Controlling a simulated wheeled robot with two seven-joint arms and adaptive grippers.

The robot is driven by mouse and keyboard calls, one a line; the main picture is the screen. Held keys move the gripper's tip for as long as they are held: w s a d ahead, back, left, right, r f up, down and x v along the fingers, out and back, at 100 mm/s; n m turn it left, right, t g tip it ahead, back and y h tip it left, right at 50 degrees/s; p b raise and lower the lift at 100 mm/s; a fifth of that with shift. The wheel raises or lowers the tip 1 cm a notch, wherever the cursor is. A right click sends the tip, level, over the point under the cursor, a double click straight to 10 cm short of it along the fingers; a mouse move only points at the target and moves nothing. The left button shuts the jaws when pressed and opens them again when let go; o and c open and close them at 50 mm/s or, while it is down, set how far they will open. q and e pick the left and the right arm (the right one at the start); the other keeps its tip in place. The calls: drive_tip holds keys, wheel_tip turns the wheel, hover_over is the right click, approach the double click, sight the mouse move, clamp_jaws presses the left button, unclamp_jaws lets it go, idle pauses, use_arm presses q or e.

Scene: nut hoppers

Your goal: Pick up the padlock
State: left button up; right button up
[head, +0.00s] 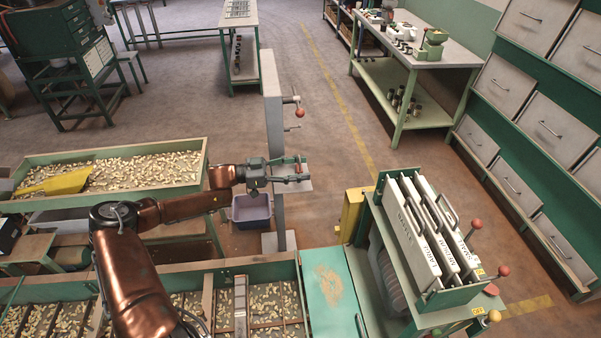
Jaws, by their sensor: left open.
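My left gripper (302,169) is open, at the end of my copper-coloured left arm (145,290). It is in front of the grey upright post (273,130), with its fingers pointing right, over a small grey shelf (303,187) on the post. I cannot make out a padlock anywhere; if it is on the shelf, the gripper hides it or it is too small to tell. My right gripper is not in view.
A lever with a red knob (299,112) sticks out of the post above the gripper. A purple bin (251,211) stands below. Nut-filled trays (120,168) lie left; a machine with labelled plates (425,240) stands right. Open floor (320,120) lies behind.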

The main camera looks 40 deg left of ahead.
sight(299, 156)
use_arm(q)
drive_tip(key=shift+c, duration=0.2)
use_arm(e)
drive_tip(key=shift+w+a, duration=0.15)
use_arm(q)
drive_tip(key=c, duration=1.3)
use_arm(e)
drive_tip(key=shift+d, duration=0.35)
use_arm(q)
drive_tip(key=shift+r, duration=0.15)
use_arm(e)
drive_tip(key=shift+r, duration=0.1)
